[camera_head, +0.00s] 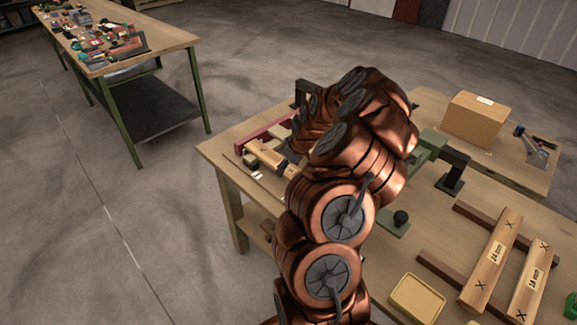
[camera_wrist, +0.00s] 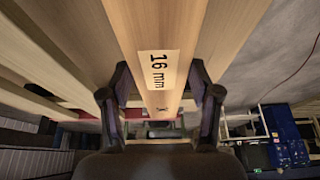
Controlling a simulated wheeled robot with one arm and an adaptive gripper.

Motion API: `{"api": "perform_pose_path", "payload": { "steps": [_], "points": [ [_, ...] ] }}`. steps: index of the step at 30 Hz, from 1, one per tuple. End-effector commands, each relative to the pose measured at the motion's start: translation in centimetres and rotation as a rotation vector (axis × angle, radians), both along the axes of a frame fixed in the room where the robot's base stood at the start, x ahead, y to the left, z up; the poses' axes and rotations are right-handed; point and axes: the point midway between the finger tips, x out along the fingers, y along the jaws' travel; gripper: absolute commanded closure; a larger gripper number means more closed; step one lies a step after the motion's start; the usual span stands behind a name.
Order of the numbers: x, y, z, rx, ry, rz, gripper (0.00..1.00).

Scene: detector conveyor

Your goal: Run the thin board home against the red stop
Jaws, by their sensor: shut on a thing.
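The thin board, a pale plank labelled "16 mm", runs down the middle of the wrist view (camera_wrist: 160,35). My gripper (camera_wrist: 162,105) has one dark finger on each side of it and is shut on it. In the head view a short pale piece of the board (camera_head: 268,156) shows at the table's far left, and my arm hides the rest. A dark red bar, which looks like the red stop (camera_head: 264,131), lies just behind it. I cannot tell whether the board touches it. My gripper's fingers are mostly hidden there.
Two thicker boards marked "24 mm" (camera_head: 491,262) lie on dark strips at the right. A cluttered second table (camera_head: 165,37) is at the upper left.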

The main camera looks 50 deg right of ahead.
Motion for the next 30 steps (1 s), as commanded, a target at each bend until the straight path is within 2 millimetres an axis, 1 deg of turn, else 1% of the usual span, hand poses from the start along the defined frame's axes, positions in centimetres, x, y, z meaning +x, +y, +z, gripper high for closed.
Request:
{"api": "perform_pose_path", "payload": {
  "steps": [21, 22, 30],
  "points": [
    [0.85, 0.03, -0.01, 0.0, -0.001, 0.001, 0.8],
    [0.86, 0.02, 0.0, 0.0, -0.001, 0.001, 0.37],
    [0.81, 0.0, 0.0, 0.0, -0.001, 0.0, 0.09]
  ]
}}
